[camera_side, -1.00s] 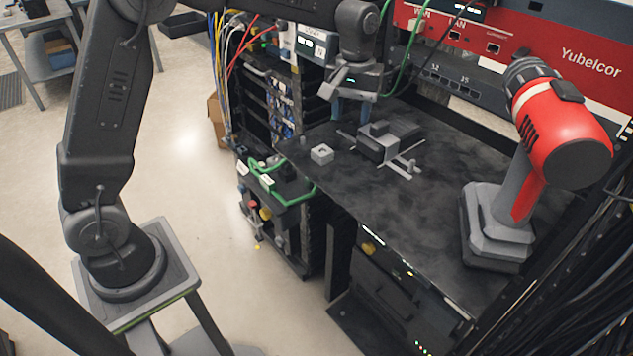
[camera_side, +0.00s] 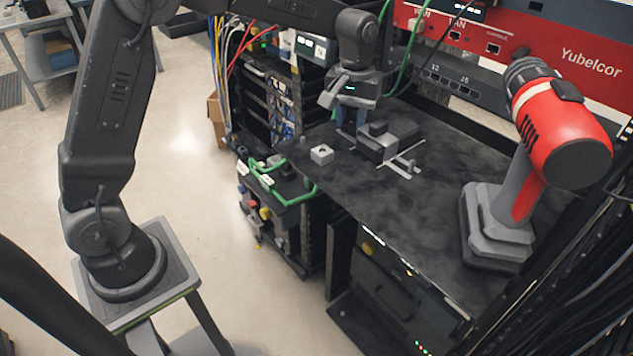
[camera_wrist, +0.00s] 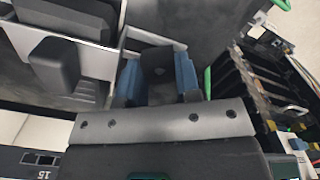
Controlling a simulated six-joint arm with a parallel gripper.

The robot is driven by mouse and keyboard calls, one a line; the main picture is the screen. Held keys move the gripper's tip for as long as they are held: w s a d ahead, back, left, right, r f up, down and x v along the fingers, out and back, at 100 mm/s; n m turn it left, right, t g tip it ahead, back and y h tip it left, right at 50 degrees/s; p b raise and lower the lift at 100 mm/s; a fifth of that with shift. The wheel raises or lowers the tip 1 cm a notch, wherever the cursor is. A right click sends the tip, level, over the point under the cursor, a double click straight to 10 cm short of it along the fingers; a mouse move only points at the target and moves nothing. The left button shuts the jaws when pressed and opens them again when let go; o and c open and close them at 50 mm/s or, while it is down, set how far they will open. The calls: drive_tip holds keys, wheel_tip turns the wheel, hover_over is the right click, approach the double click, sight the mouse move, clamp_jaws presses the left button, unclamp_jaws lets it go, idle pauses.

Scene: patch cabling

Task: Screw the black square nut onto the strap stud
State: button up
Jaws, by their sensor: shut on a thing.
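My gripper (camera_side: 350,126) is low over the far left part of the black shelf, just left of a grey block-like fixture (camera_side: 386,140). In the wrist view, its blue fingers (camera_wrist: 158,80) are shut on a dark square-edged piece, which looks like the black square nut (camera_wrist: 158,62). In the side view that piece is hidden by the fingers. A light grey square nut with a hole (camera_side: 321,154) lies on the shelf in front of the gripper. A pale strap with a small upright peg (camera_side: 410,166), possibly the strap stud, is right of the fixture.
A red and grey drill (camera_side: 530,150) stands on the right of the black shelf (camera_side: 400,215). A red panel and patch panel rise behind. Green cables (camera_side: 285,198) lie below the shelf's left edge. The shelf's front middle is clear.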

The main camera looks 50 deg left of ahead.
drive_tip(key=m, duration=0.4)
drive_tip(key=shift+s+f+m, duration=0.15)
drive_tip(key=shift+f+m, duration=0.1)
drive_tip(key=shift+m, duration=0.05)
drive_tip(key=m, duration=0.5)
drive_tip(key=shift+m, duration=1.2)
drive_tip(key=m, duration=0.8)
drive_tip(key=shift+m, duration=0.4)
drive_tip(key=m, duration=0.3)
